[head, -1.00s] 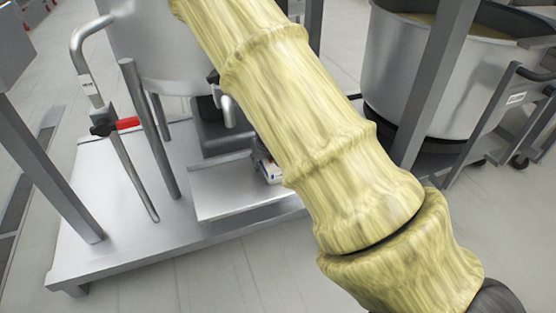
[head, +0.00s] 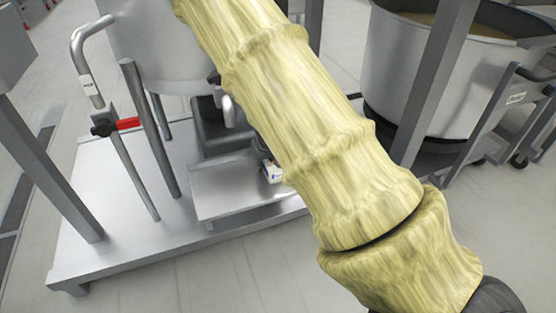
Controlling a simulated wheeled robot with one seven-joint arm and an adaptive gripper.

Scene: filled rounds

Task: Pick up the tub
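A small white tub with a blue mark (head: 272,173) shows at the left edge of my yellow-sleeved arm in the head view. It appears over the right part of a low metal shelf (head: 225,195) under the steel vessel. My arm covers whatever lies to its right. My gripper is not clearly visible; the arm hides that area, so I cannot tell whether it touches the tub.
A steel vessel (head: 165,50) stands above a metal platform (head: 120,240). A bent pipe with a red-handled valve (head: 127,123) and metal posts stand at the left. A large round steel vat (head: 415,80) on a wheeled frame stands at the right.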

